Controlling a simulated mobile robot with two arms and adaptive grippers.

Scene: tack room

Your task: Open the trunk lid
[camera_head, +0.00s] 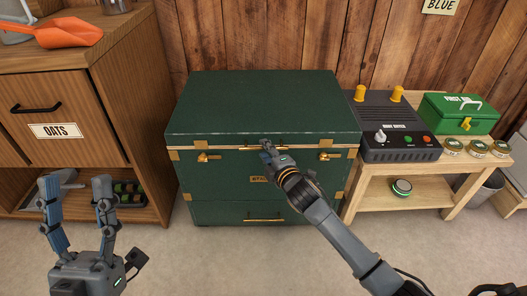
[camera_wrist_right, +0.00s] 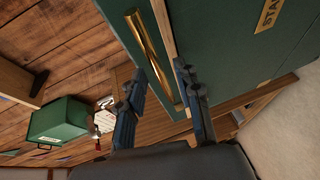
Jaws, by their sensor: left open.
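The green trunk (camera_head: 225,170) stands against the wooden wall with its lid (camera_head: 263,100) down and level. Brass latches sit on the front at left (camera_head: 207,157) and right (camera_head: 325,156). My right gripper (camera_head: 266,150) is at the middle of the lid's front edge and hides part of it. In the right wrist view my right gripper (camera_wrist_right: 160,75) has its fingers apart, with a brass bar (camera_wrist_right: 146,45) showing between them; contact cannot be told. My left gripper (camera_head: 76,183) is open and empty, left of the trunk and nearer me.
A wooden cabinet (camera_head: 115,60) marked OATS stands close at left, with an orange scoop (camera_head: 70,32) on top. At right a low wooden table (camera_head: 455,160) holds a dark control box (camera_head: 400,125), a green first-aid box (camera_head: 460,113) and several tins. The floor before the trunk is clear.

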